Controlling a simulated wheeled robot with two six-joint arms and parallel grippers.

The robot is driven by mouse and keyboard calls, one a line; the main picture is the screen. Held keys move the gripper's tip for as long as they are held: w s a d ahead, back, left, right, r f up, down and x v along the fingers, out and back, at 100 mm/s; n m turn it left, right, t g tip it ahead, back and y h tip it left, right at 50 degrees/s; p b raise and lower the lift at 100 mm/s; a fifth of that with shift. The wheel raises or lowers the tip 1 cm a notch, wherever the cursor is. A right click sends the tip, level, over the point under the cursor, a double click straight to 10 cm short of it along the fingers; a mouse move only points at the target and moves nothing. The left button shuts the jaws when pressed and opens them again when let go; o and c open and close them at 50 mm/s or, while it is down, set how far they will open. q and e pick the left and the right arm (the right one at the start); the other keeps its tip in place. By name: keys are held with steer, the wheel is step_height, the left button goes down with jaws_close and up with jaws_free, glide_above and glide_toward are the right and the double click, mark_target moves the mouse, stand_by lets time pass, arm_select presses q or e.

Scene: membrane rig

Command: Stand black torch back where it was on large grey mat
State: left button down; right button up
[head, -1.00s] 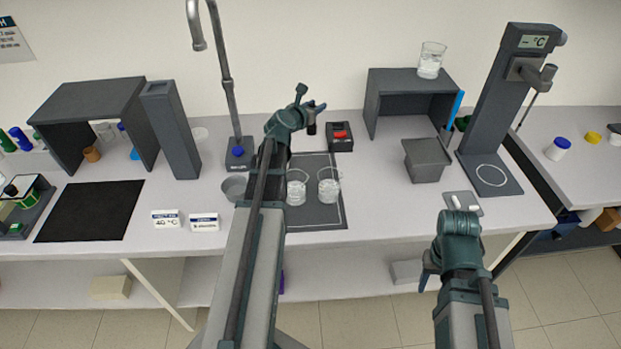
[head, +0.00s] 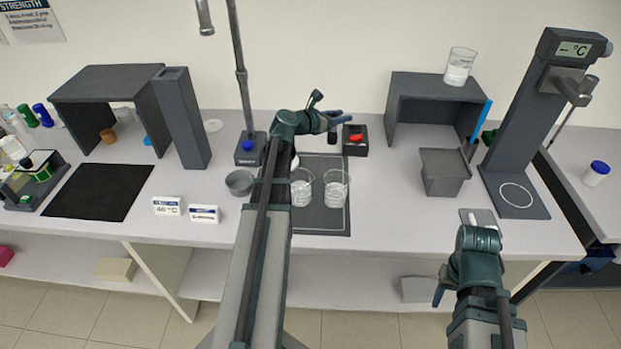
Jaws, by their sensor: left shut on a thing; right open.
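The large grey mat (head: 322,222) lies mid-bench with a white outline on it. Two glass beakers (head: 301,190) (head: 336,188) stand on its front part. My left gripper (head: 333,119) is over the back end of the mat, shut on a small dark object that I take to be the black torch (head: 332,137). The torch hangs below the fingers and is mostly hidden, so I cannot tell whether it touches the mat. My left arm covers the mat's left side. My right gripper (head: 438,293) is open and empty in front of the bench's front edge.
A dark box with a red switch (head: 355,140) stands just right of the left gripper. A tap stand (head: 250,150) and metal bowl (head: 240,183) are to the left. A grey bin (head: 443,173) and a dark shelf (head: 433,87) are to the right.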

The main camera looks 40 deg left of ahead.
arm_select(q)
steer(key=shift+f+b, duration=4.9)
steer(key=shift+f, duration=0.15)
steer(key=shift+r, duration=0.1)
steer(key=c, duration=1)
jaws_free()
steer(key=shift+f, duration=0.2)
steer(key=o, duration=0.4)
steer(key=shift+r, duration=0.1)
steer(key=shift+o, duration=0.2)
steer(key=shift+r, duration=0.15)
steer(key=p+v, duration=0.3)
steer(key=v, duration=0.9)
steer(key=shift+p, duration=0.4)
